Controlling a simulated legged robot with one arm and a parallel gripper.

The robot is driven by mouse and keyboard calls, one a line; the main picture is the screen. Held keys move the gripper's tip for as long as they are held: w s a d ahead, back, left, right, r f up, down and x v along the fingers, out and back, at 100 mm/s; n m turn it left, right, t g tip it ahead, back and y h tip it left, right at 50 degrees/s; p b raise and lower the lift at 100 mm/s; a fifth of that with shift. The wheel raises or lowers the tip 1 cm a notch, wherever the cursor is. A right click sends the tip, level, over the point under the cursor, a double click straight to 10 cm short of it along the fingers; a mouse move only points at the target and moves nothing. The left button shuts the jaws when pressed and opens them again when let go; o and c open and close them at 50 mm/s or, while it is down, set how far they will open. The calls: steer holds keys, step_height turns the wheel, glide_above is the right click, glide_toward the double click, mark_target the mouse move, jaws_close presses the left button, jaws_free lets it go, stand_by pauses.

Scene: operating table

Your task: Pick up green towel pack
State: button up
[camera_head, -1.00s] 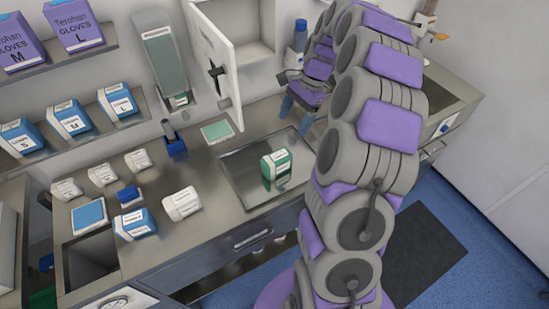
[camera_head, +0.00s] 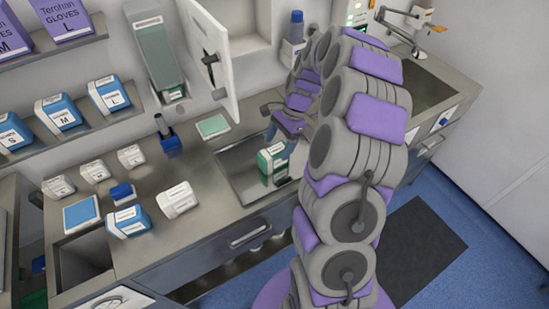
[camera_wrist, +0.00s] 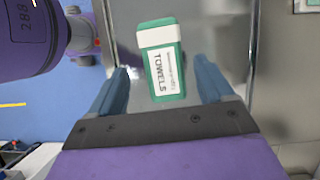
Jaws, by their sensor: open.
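The green towel pack (camera_head: 272,158) stands in the shallow metal tray (camera_head: 235,165) on the counter. In the wrist view the pack (camera_wrist: 162,62) is green with a white label reading TOWELS. It lies ahead of my gripper (camera_wrist: 166,78), roughly centred between the two blue fingers and mostly beyond their tips. The fingers are apart and hold nothing. I cannot tell the exact height gap.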

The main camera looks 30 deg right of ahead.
mark_target(276, 148)
steer(key=x, duration=0.1)
steer(key=b+x, duration=0.1)
steer(key=x, duration=0.3)
steer(key=shift+w+d+f+b, duration=0.2)
steer(key=shift+w+d+b, duration=0.1)
steer(key=shift+b, duration=0.1)
steer(key=shift+c, duration=0.2)
steer(key=c, duration=1.1)
